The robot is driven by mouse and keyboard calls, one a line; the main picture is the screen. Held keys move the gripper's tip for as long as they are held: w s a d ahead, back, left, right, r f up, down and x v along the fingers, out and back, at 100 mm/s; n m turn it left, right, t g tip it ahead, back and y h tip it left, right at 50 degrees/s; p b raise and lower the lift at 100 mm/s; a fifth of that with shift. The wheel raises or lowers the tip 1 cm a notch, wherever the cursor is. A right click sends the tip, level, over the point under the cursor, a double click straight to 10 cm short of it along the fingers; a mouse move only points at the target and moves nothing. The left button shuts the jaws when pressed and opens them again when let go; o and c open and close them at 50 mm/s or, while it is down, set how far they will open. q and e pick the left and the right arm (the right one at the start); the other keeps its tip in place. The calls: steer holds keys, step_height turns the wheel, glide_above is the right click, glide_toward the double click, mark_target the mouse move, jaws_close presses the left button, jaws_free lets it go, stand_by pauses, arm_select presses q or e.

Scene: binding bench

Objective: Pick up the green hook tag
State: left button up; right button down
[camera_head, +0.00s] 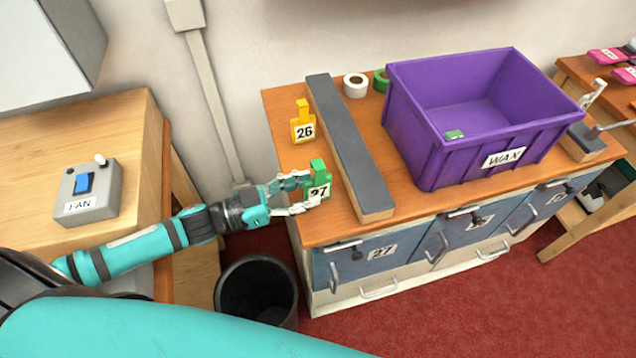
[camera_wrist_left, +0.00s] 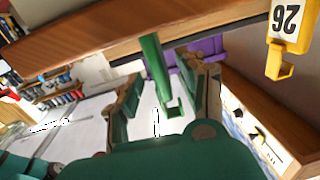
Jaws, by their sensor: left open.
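The green hook tag (camera_head: 319,172), marked 27, stands at the front left of the orange-brown bench top. My left gripper (camera_head: 306,191) reaches in from the left with its fingers open around the tag's left side. In the left wrist view the green tag (camera_wrist_left: 153,62) shows as a narrow upright strip between the two open fingers (camera_wrist_left: 164,80). I cannot tell whether either finger touches it. Part of the tag is hidden by a finger in the head view. My right gripper is not in view.
A yellow hook tag (camera_head: 303,124), marked 26, stands behind; it also shows in the left wrist view (camera_wrist_left: 283,35). A long grey-topped bar (camera_head: 346,140) lies just right of the green tag. A purple WAX crate (camera_head: 432,150) stands farther right. A black bin (camera_head: 257,290) is below.

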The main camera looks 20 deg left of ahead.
arm_select(q)
steer(key=shift+x, duration=1.5)
jaws_close()
steer(key=shift+r+p, duration=0.1)
steer(key=shift+p, duration=0.2)
